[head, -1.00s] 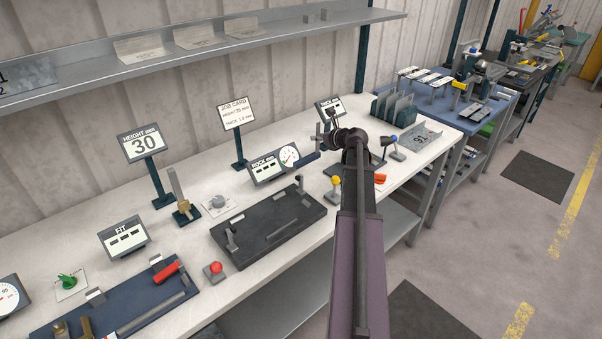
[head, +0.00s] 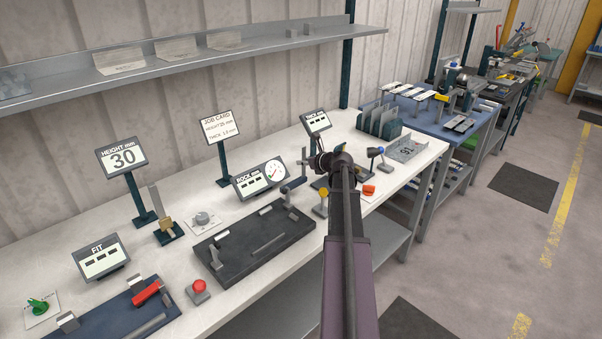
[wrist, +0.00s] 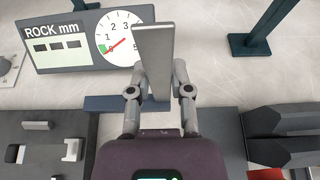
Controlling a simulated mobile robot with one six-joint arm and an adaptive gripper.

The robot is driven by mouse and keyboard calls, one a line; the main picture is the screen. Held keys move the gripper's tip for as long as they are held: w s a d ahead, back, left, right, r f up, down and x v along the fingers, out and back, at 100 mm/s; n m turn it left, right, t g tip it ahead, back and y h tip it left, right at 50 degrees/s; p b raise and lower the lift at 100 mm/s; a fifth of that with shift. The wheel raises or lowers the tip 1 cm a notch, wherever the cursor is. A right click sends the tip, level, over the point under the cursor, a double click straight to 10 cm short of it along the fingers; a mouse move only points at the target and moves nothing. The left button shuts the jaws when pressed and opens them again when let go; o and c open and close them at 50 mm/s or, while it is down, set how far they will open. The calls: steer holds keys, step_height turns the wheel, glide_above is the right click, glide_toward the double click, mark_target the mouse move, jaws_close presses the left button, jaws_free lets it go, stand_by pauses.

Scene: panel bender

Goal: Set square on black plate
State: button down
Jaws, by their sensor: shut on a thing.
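My gripper (wrist: 159,92) is shut on a flat grey metal piece (wrist: 154,55), which stands up between the two fingers in the wrist view. I take it for the square, though only one broad face shows. The black plate (head: 228,252) lies on the white bench in the head view, left of my arm, with small grey stops and strips on it. Part of a dark plate (wrist: 25,165) with stops also shows at the lower left of the wrist view. My gripper is above the bench, right of and beyond the plate; in the head view my arm partly hides it.
The ROCK mm display with dial (head: 260,180) stands behind the plate. A yellow-knobbed post (head: 322,203) and a red button (head: 198,290) are near the plate's ends. A height gauge (head: 162,220) stands left; a rack (head: 380,122) stands at the bench's far end.

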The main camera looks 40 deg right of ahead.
mark_target(304, 169)
steer(key=shift+f, duration=0.1)
steer(key=shift+f+b, duration=1.8)
steer(key=shift+b, duration=0.05)
steer(key=shift+f, duration=0.15)
steer(key=c, duration=0.5)
jaws_free()
steer(key=shift+c, duration=0.2)
steer(key=shift+r, duration=0.25)
steer(key=shift+s+r, duration=0.1)
steer(key=shift+s, duration=0.15)
steer(key=p+v, duration=0.4)
steer(key=v, duration=0.7)
steer(key=shift+s+p, duration=0.25)
steer(key=shift+p, duration=0.05)
